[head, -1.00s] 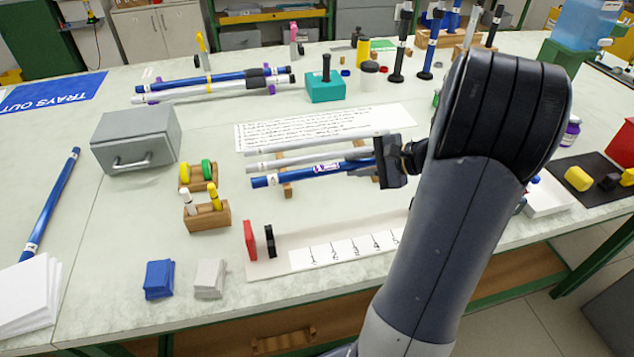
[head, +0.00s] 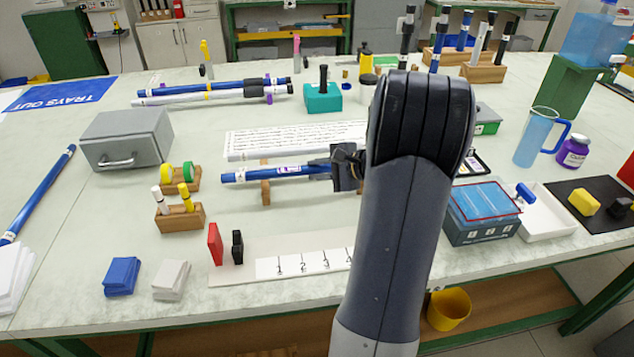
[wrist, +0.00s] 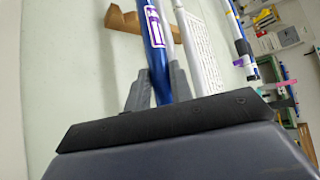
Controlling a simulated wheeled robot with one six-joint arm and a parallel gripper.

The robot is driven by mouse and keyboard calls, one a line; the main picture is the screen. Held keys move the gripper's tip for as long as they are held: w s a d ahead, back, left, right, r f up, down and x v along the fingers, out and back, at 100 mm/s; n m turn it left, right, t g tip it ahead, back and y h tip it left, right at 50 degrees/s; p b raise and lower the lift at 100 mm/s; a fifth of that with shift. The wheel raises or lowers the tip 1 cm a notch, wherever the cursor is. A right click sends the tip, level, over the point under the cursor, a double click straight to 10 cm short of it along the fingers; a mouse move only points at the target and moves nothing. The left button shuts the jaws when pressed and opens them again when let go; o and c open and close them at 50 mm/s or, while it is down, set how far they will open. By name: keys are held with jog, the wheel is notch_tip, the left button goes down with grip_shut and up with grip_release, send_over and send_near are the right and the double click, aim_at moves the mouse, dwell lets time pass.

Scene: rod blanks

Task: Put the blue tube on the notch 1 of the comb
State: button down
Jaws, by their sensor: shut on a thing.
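The blue tube (head: 275,172) lies level, left to right, with a purple-and-white label near its middle. My gripper (head: 328,168) is shut on it near its right part. The wrist view shows the tube (wrist: 155,45) between both fingers (wrist: 155,92). The tube appears raised a little over its wooden rest (head: 265,190). The numbered strip of the comb (head: 300,264) is at the front table edge, with 1 to 4 showing, 1 leftmost. My arm hides its right part. I cannot make out the notches.
A white tube (head: 290,152) lies behind the blue one. A red block (head: 215,244) and a black block (head: 238,247) stand left of the numbers. A wooden pen holder (head: 180,217) is further left. A blue-lidded box (head: 482,215) stands right of my arm.

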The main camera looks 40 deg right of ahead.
jog(key=shift+f, duration=1.8)
jog(key=shift+f, duration=0.1)
jog(key=shift+f+b, duration=0.15)
jog(key=shift+b, duration=0.25)
jog(key=c, duration=1.3)
grip_release()
jog(key=shift+o, duration=0.2)
jog(key=shift+r, duration=0.25)
jog(key=shift+s+d+r+p, duration=0.15)
jog(key=shift+s+p, duration=0.1)
jog(key=shift+p, duration=0.05)
jog(key=v, duration=1.1)
jog(key=shift+s, duration=0.2)
